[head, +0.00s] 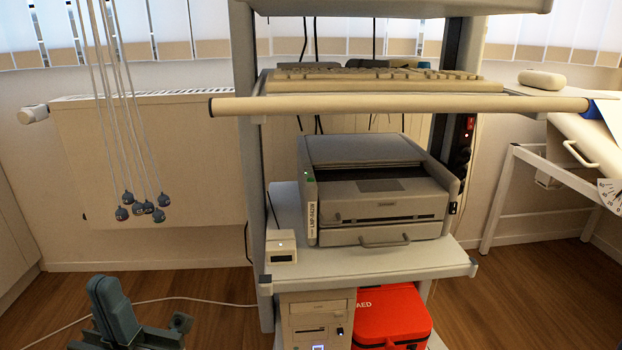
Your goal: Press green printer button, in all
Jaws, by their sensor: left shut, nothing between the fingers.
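A grey printer (375,185) stands on the middle shelf of a trolley. Its small green button (308,176) shows on the left front edge, above a white label strip. My left gripper (112,308) is at the bottom left of the head view, over the floor. It is shut and empty. It is well to the left of and lower in the picture than the printer, and touches nothing that I can see. My right gripper is not in view.
A keyboard shelf with a front rail (400,105) crosses above the printer. A small white box (282,247) sits left of the printer on the trolley shelf (375,264). Below are a computer (318,315) and a red AED case (393,315). Cables with sensors (140,208) hang at left.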

